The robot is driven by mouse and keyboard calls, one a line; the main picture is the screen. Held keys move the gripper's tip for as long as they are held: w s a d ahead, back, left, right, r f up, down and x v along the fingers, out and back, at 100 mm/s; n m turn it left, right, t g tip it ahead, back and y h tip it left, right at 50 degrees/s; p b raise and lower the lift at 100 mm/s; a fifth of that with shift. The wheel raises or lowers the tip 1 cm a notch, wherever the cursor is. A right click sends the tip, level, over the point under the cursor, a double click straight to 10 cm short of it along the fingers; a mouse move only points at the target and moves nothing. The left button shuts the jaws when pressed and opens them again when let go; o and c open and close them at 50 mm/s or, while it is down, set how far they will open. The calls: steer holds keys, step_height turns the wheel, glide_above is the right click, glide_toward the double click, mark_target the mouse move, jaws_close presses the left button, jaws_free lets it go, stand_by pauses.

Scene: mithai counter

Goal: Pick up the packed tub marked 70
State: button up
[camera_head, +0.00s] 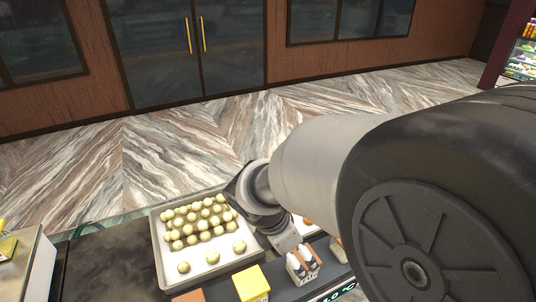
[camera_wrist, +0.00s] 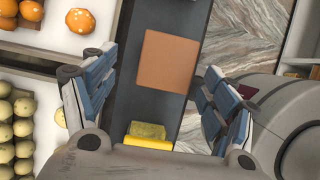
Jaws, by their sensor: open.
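My gripper is open in the wrist view (camera_wrist: 155,82), with one blue-grey finger at each side and nothing held between them. A square orange-brown tub top (camera_wrist: 169,62) lies between and beyond the fingers, on the dark counter strip. A yellow tub (camera_wrist: 147,135) is close to the gripper's base in that view. In the head view my gripper (camera_head: 302,264) is low over the row of tubs, partly covering an orange-brown one. The yellow tub (camera_head: 252,284) stands left of it, and another brown tub (camera_head: 188,296) is cut off at the bottom edge. I cannot read a 70 on any tub.
A white tray (camera_head: 158,246) of pale round sweets stands left of my gripper. In the wrist view, trays of orange and greenish sweets (camera_wrist: 79,20) lie close to the left finger. A temperature display (camera_head: 340,293) is on the counter front. My arm hides the right side.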

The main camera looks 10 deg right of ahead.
mark_target(299, 259)
steer(key=x, duration=0.3)
steer(key=s+b+x, duration=0.1)
steer(key=x, duration=0.1)
steer(key=shift+d+f, duration=0.1)
steer(key=shift+f, duration=0.3)
steer(key=shift+w+d+f, duration=0.15)
steer(key=shift+f, duration=0.2)
steer(key=shift+c, duration=0.5)
steer(key=c, duration=1.1)
